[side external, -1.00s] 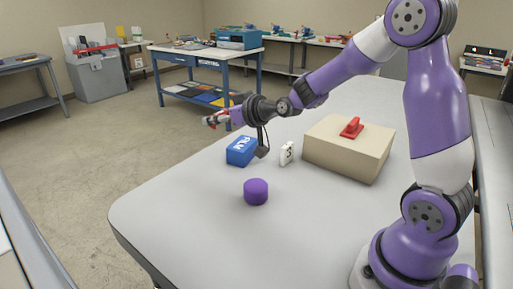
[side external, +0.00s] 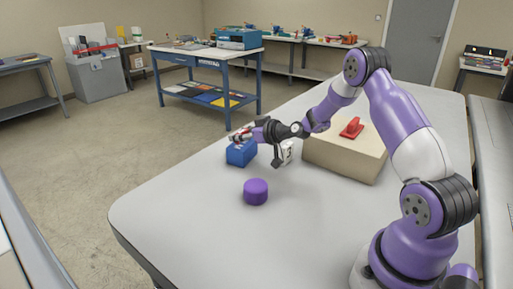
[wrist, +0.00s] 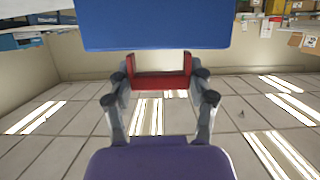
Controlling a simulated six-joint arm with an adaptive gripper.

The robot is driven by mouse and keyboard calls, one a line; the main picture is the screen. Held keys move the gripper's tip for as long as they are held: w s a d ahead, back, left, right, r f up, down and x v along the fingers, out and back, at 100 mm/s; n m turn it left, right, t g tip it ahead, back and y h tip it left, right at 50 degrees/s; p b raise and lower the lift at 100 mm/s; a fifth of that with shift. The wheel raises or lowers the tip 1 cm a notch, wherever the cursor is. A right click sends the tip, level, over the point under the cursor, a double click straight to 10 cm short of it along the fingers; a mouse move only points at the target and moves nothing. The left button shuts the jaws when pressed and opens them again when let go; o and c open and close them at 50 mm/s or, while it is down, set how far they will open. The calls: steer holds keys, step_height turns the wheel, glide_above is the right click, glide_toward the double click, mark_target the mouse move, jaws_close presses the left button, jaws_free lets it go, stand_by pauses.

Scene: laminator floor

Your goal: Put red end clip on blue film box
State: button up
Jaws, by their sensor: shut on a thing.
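My gripper (side external: 243,135) is level, at the top of the box in the side view. It is shut on the red end clip (wrist: 160,80), a U-shaped piece held between the two fingertips in the wrist view. The blue film box (wrist: 155,22) fills the top of the wrist view, and its edge meets the clip's upper ends in the picture. I cannot tell whether clip and box touch. In the side view the clip is small and partly hidden by the fingers.
A purple cylinder (side external: 256,191) stands on the table in front of the film box. A large beige box (side external: 345,153) with a red handle-like piece (side external: 352,127) stands further right. The table's front is clear.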

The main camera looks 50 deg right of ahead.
steer(key=shift+f, duration=0.2)
steer(key=o, duration=0.9)
steer(key=shift+f, duration=0.1)
